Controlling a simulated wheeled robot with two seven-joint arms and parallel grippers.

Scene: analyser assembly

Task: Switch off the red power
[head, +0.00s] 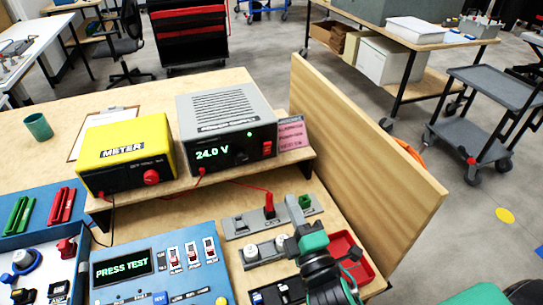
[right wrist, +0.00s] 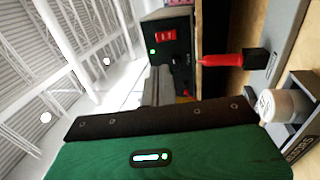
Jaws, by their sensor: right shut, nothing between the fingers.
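The grey power supply (head: 228,115) stands on a wooden shelf at the back, its green display reading 24.0 V and a small green light lit. Its red power switch (head: 267,148) is at the right of the front face. The switch also shows near the top of the right wrist view (right wrist: 174,13). My right gripper (head: 293,240) is in front of and below the supply, apart from the switch, shut and empty. In the right wrist view its grey fingers (right wrist: 158,85) point toward the supply's front. My left gripper is not in view.
A yellow meter (head: 124,155) stands left of the supply. A pink label (head: 292,133) is right of the switch. A red plug lead (head: 269,205) stands upright below the shelf. A wooden side panel (head: 365,160) bounds the right. A blue PRESS TEST panel (head: 160,270) lies in front.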

